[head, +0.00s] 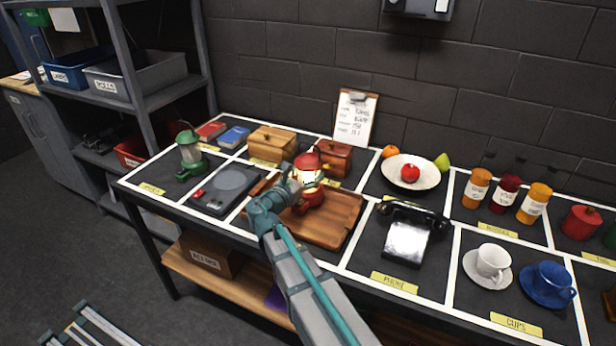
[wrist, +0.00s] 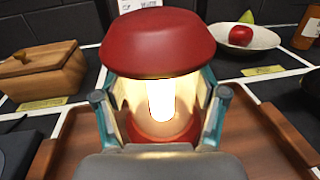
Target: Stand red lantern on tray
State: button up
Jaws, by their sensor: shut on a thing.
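The red lantern (head: 309,190) is upright over the wooden tray (head: 335,232), with its light glowing. My gripper (head: 294,184) is shut on the lantern. In the wrist view the lantern (wrist: 165,45) fills the middle, with a finger of my gripper (wrist: 160,112) on each side of its lit glass. The tray's brown surface (wrist: 250,140) shows behind and beside it. The lantern's lower end is partly hidden by my gripper in the wrist view, and I cannot tell whether its base touches the tray.
A green lantern (head: 190,152) stands at the table's left end. A grey device (head: 226,188) lies left of the tray, and a black telephone (head: 408,235) stands to its right. Wooden boxes (head: 272,143) stand behind. A bowl with a red apple (head: 411,173) is at the back right.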

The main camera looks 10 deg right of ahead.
jog(key=shift+f, duration=0.45)
jog(key=o, duration=1.7)
jog(key=shift+f, duration=0.15)
jog(key=shift+s, duration=0.1)
jog(key=b+v, duration=0.1)
jog(key=v, duration=1.1)
